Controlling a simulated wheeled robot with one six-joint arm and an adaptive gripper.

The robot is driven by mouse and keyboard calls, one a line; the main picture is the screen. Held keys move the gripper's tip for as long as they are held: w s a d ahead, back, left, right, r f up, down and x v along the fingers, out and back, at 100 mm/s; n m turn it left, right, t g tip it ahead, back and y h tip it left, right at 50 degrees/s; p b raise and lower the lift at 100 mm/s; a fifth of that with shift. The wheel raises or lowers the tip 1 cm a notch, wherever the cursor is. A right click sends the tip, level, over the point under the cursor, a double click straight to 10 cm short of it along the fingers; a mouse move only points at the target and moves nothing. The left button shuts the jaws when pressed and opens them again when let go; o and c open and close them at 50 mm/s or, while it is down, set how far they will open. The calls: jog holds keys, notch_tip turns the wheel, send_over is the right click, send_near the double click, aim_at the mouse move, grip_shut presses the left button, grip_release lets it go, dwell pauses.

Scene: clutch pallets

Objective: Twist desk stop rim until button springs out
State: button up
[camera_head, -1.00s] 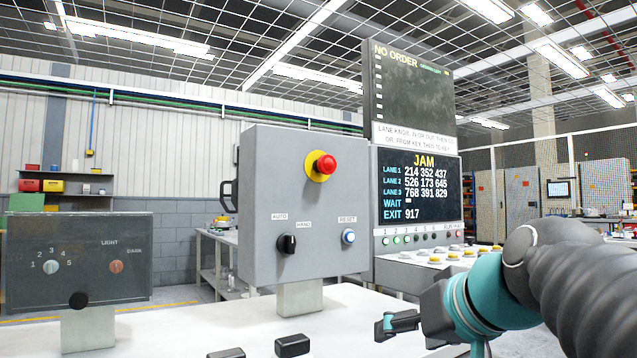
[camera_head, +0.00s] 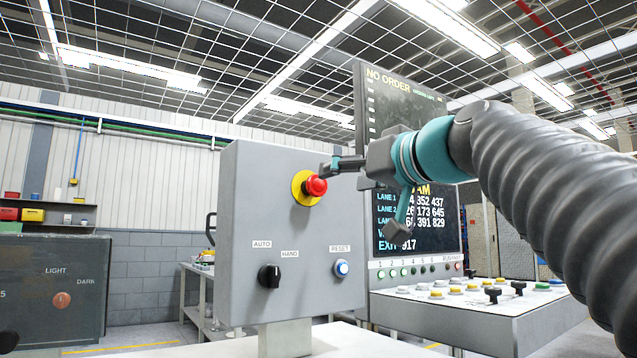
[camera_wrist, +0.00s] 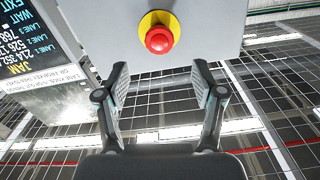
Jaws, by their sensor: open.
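The red stop button (camera_head: 316,186) with its yellow collar (camera_head: 299,188) is on the front of the grey control box (camera_head: 240,220), near the top. In the wrist view the red button (camera_wrist: 159,40) sits above the gap between my fingers, near the box's edge. My gripper (camera_head: 352,185) is open and empty, to the right of the button. One finger shows close to the button in the head view. In the wrist view both fingers (camera_wrist: 160,85) are spread apart, and no contact with the button shows.
The box also has an AUTO/HAND knob (camera_head: 270,276) and a blue RESET button (camera_head: 342,268). A dark LIGHT/DARK panel (camera_head: 60,310) is at left. A display screen (camera_head: 445,220) and a button console (camera_head: 470,310) stand behind my arm at right.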

aim_at(320, 184)
jog(key=p+x, duration=0.2)
jog(key=x, duration=0.7)
jog(key=shift+w+a, duration=0.1)
jog(key=c, duration=1.2)
